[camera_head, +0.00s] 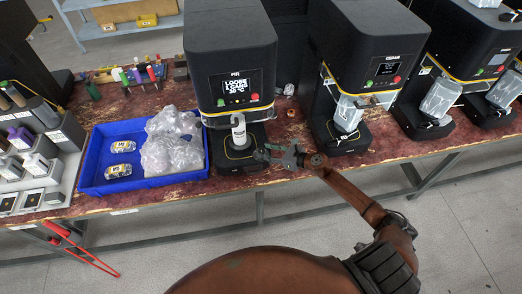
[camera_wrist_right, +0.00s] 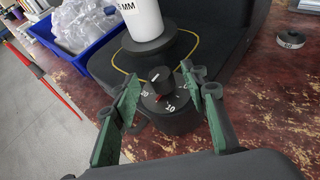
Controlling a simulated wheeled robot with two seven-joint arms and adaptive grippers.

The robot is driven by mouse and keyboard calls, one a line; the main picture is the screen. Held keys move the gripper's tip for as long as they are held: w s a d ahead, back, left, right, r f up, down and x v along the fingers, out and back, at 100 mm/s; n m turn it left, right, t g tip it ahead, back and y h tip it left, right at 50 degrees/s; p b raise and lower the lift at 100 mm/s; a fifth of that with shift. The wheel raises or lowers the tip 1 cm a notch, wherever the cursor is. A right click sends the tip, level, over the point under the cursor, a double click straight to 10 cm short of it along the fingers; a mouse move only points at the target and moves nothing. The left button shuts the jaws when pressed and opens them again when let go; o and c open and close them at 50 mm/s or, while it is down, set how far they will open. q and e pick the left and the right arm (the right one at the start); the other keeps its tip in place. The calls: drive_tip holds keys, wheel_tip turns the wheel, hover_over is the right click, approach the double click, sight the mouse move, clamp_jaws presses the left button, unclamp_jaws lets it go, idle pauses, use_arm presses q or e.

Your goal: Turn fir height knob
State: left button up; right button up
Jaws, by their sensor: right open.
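The fir machine (camera_head: 231,50) is a black seamer with a lit screen that reads in part "LOOSE". The height knob (camera_wrist_right: 168,104) shows in the right wrist view as a dark round dial with white numbers and a red mark, low on the front of the machine's base (camera_wrist_right: 205,75). My right gripper (camera_wrist_right: 160,77) is open, with its green fingers on either side of the knob; contact cannot be told. In the head view the right gripper (camera_head: 277,153) is at the base's front right corner and the knob is not clear there. My left gripper is out of view.
A white canister (camera_wrist_right: 143,18) stands on the machine's round plate. A blue tray (camera_head: 100,160) with clear bags and labelled packs lies to the left. The cedar machine (camera_head: 380,40) stands to the right. A small dark ring (camera_wrist_right: 291,39) lies on the worn red bench.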

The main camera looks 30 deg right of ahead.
sight(261, 150)
drive_tip(key=shift+x, duration=1.6)
clamp_jaws()
